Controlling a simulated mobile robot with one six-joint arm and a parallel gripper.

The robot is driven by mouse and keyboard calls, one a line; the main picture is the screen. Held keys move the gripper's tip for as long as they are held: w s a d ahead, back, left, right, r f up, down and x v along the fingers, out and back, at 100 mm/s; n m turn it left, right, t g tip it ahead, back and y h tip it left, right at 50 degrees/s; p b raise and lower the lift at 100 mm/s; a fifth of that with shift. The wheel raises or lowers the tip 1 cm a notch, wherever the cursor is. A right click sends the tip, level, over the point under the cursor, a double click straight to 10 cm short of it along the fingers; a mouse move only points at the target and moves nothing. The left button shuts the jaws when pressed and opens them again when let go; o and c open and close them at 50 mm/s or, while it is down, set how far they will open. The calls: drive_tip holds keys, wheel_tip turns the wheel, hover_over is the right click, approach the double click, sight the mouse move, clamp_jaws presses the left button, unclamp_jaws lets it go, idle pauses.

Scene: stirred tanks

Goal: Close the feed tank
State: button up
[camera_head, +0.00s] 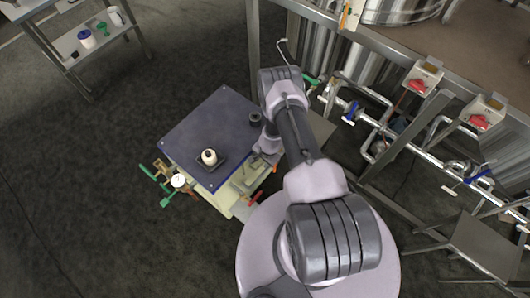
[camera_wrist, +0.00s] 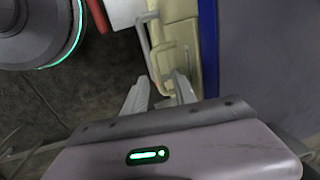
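I cannot tell which vessel is the feed tank. Shiny steel tank walls (camera_head: 370,62) stand behind a grey frame at the upper right in the head view, and their tops are mostly cut off. My gripper (camera_wrist: 160,92) is open, with two pale fingers apart and nothing seen held between them. It is over the front edge of a blue-topped cart, close to a grey bar handle (camera_wrist: 142,38) on the cart's cream side (camera_wrist: 182,62). I cannot tell whether it touches. In the head view, my wrist partly hides this spot.
The blue cart top (camera_head: 215,125) carries a small white container (camera_head: 209,157) on a dark pad. Steel pipes with a blue-handled valve (camera_head: 350,110) and red switches (camera_head: 420,86) run at right.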

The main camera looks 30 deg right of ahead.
wheel_tip(320, 180, up, 15)
drive_tip(key=s+d+p, duration=0.1)
drive_tip(key=s+p, duration=0.1)
drive_tip(key=p, duration=0.2)
drive_tip(key=shift+s+f+p, duration=0.15)
drive_tip(key=shift+s+p, duration=0.2)
